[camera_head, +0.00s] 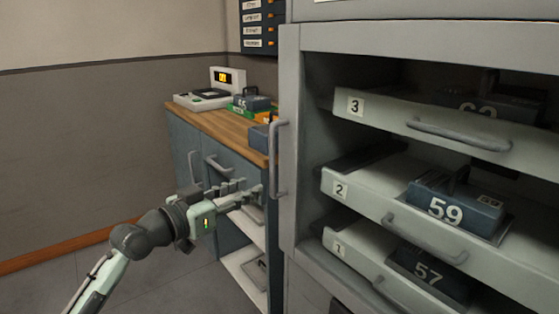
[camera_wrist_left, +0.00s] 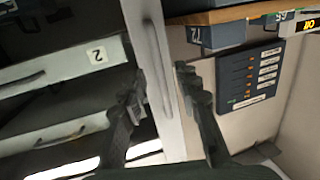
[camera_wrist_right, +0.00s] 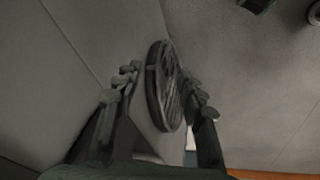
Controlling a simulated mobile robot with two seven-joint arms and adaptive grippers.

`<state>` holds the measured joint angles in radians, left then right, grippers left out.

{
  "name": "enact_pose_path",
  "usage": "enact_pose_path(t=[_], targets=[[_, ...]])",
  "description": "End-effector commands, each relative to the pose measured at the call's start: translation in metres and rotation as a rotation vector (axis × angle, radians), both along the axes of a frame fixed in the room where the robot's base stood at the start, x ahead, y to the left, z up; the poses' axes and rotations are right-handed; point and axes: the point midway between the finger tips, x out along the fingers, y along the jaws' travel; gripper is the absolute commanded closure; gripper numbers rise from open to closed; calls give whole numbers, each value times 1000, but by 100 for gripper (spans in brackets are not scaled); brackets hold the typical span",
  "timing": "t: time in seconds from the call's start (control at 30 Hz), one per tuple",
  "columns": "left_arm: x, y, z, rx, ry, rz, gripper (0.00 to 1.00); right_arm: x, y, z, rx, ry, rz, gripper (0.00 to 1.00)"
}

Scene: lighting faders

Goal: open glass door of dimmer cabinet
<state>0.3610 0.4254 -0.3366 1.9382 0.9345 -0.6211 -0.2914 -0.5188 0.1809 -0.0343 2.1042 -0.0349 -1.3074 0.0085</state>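The dimmer cabinet's glass door has a pale grey frame (camera_head: 290,90) and a vertical grey bar handle (camera_head: 277,160) on its left edge. The door looks shut, with numbered drawers showing behind it. My left gripper (camera_head: 252,192) is open, its fingertips just left of the handle's lower part. In the left wrist view the handle (camera_wrist_left: 156,60) lines up between the two spread fingers (camera_wrist_left: 160,78); I cannot tell whether they touch it. My right gripper (camera_wrist_right: 158,88) is open, with a round dark ribbed object showing between its fingers, and is outside the head view.
Inside the cabinet are drawers with handles and blue modules marked 59 (camera_head: 455,205) and 57 (camera_head: 428,272). Left of it stands a wood-topped bench (camera_head: 235,128) with a console (camera_head: 205,97) and small blocks. Floor at the left is clear.

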Motion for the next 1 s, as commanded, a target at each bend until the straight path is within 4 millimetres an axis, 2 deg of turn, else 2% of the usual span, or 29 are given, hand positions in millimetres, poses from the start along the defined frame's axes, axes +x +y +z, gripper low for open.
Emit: enact_pose_path(t=[0.03,0.1,0.17,0.33,0.6,1.0], targets=[[3,-3,17,-16,-31,-14,68,0,-1,0,-2,0,1,60],[5,-6,30,-33,-52,-26,68,-1,-2,1,-5,1,3,60],[7,-9,35,-40,-60,-30,68,-1,-2,2,-6,1,3,60],[23,-25,37,-44,-58,-31,68,-1,-2,0,-3,1,4,60],[53,-52,35,-42,-58,-30,68,-6,1,-18,8,22,-1,60],[61,-59,34,-39,-58,-30,68,4,6,-19,19,4,0,60]])
